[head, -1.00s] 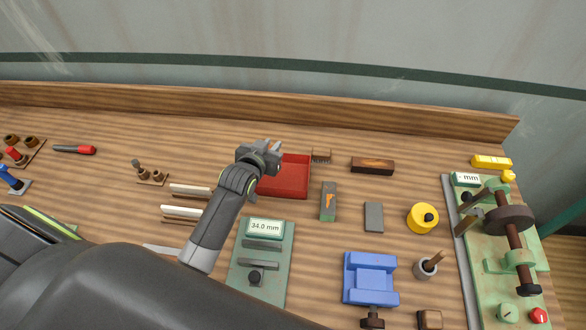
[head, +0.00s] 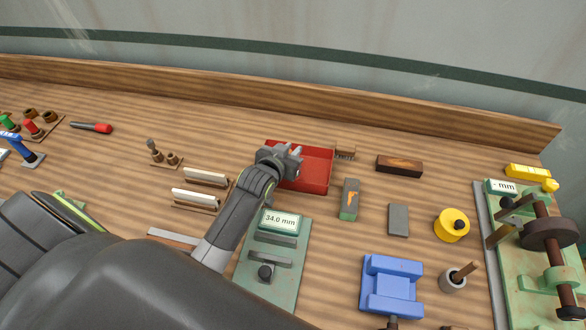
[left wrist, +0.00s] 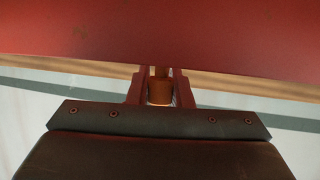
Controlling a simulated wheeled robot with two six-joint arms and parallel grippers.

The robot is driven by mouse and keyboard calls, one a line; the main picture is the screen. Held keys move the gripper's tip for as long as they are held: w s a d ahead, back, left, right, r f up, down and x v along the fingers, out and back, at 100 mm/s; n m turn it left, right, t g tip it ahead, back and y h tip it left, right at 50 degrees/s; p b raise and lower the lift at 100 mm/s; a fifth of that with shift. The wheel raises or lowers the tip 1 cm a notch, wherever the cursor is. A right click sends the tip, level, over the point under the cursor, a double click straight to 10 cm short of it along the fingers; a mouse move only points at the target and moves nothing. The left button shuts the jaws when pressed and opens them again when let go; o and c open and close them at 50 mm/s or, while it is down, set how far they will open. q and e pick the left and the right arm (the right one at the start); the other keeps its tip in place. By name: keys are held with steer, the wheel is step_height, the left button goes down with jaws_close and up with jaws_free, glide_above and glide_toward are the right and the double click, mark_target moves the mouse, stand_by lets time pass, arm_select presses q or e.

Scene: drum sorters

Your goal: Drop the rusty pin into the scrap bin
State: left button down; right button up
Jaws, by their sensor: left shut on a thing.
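The scrap bin appears to be the open red tray (head: 318,183) at the back middle of the bench in the head view. My left gripper (head: 294,152) is over its back left part. In the left wrist view the left gripper (left wrist: 160,88) is shut on a small orange-brown pin (left wrist: 159,91), held between the two fingers. A broad red surface (left wrist: 160,35), likely the tray, fills the top of that view. The pin cannot be made out in the head view. How high the pin is above the tray floor cannot be told. My right gripper is not in view.
A brush (head: 345,153) and a dark wooden block (head: 399,166) lie right of the tray. A green gauge reading 34.0 mm (head: 281,222) stands in front, beneath my left arm. Slotted racks (head: 196,199) are at left, a blue vise-like block (head: 391,286) at front right.

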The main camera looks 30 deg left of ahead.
arm_select(q)
steer(key=c, duration=1.2)
jaws_free()
steer(key=shift+c, duration=0.2)
steer(key=shift+s, duration=0.1)
steer(key=b+v, duration=0.2)
steer(key=v, duration=1.5)
steer(key=shift+r, duration=0.15)
steer(key=shift+s+d, duration=0.1)
steer(key=shift+s, duration=0.05)
